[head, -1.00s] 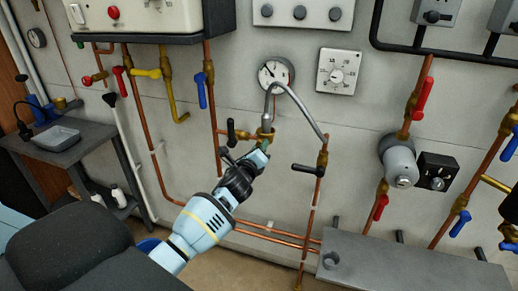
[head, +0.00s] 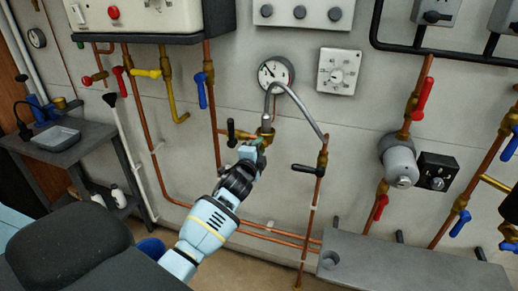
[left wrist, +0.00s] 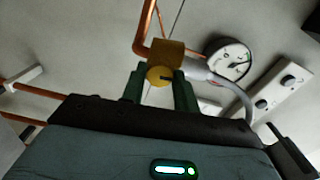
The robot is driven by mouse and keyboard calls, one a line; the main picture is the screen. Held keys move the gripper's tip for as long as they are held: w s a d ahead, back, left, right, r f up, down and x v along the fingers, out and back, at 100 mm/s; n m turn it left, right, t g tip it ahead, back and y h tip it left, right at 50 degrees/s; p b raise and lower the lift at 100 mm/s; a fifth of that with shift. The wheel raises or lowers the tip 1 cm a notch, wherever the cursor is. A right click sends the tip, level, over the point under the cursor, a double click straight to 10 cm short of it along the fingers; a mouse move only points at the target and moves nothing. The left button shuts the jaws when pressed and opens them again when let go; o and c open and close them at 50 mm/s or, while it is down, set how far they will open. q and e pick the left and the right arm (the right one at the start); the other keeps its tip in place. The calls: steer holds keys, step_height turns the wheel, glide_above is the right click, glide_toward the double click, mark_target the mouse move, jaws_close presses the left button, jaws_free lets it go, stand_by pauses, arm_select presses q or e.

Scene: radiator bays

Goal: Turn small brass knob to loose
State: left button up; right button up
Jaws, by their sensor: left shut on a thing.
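The small brass knob (left wrist: 158,75) shows in the left wrist view as a round brass face with a dark slot, in front of a brass valve block (left wrist: 165,50). My left gripper (left wrist: 160,88) is shut on the knob, with one green finger at each side. In the head view my left gripper (head: 254,152) reaches up to the brass fitting (head: 266,133) below the gauge and hides the knob there. My right gripper is not in view.
A round gauge (head: 276,74) and a braided hose (head: 305,108) are just above. Black lever handles (head: 307,170) stand close by on both sides.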

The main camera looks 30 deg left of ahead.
arm_select(q)
steer(key=shift+n, duration=8.3)
steer(key=o, duration=1)
steer(key=shift+s, duration=0.1)
steer(key=shift+v, duration=3.8)
